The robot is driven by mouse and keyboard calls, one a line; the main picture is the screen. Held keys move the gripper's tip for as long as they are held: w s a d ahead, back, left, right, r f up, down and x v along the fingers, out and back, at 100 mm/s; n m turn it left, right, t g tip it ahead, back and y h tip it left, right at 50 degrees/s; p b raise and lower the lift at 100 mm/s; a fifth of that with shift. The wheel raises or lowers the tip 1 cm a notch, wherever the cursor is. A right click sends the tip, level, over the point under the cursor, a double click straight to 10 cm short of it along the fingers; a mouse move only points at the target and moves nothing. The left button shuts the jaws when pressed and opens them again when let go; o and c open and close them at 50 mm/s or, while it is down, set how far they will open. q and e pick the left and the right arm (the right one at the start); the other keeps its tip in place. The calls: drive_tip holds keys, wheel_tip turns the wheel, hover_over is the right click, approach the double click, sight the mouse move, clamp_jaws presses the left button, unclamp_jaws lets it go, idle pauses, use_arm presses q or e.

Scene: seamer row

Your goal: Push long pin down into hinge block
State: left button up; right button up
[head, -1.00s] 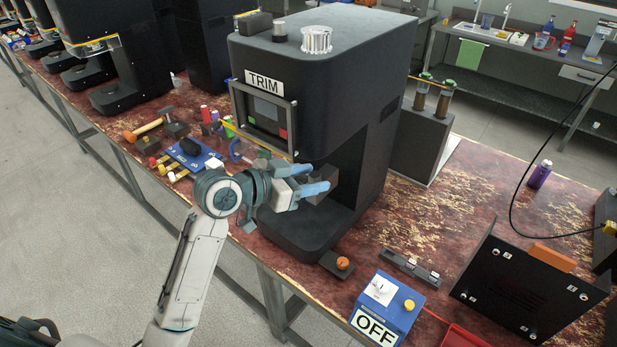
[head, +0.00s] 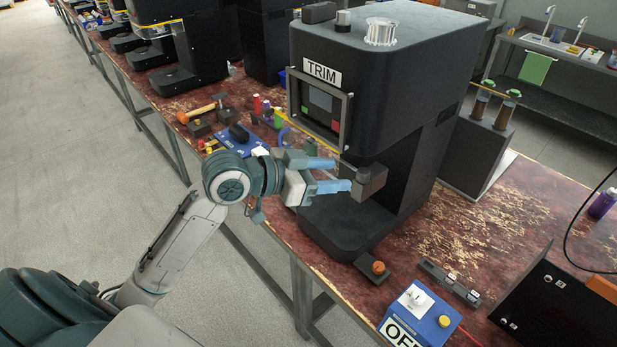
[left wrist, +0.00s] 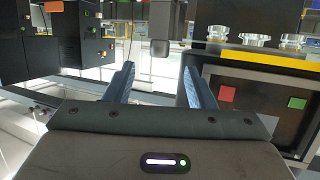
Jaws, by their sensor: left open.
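A dark grey block (head: 370,179), probably the hinge block, sits in the recess on the front of the TRIM machine (head: 400,80). A thin light rod (head: 349,169), perhaps the long pin, shows at its left side; its depth in the block cannot be told. My left gripper (head: 343,174) is open, its blue fingertips just left of the block, with nothing seen between them. In the left wrist view the fingers (left wrist: 158,78) stand apart, and a dark block (left wrist: 160,22) with a smaller piece below shows beyond them. My right gripper is out of view.
A screen frame (head: 320,105) stands out above my gripper. A small base with an orange knob (head: 378,267) and a blue OFF box (head: 420,318) stand at the table's front. Tools and a blue tray (head: 240,140) lie to the left. The table (head: 480,215) right of the machine has free room.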

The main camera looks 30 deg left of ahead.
use_arm(q)
drive_tip(key=shift+b+v, duration=0.6)
drive_tip(key=shift+v, duration=1.6)
drive_tip(key=shift+s, duration=0.1)
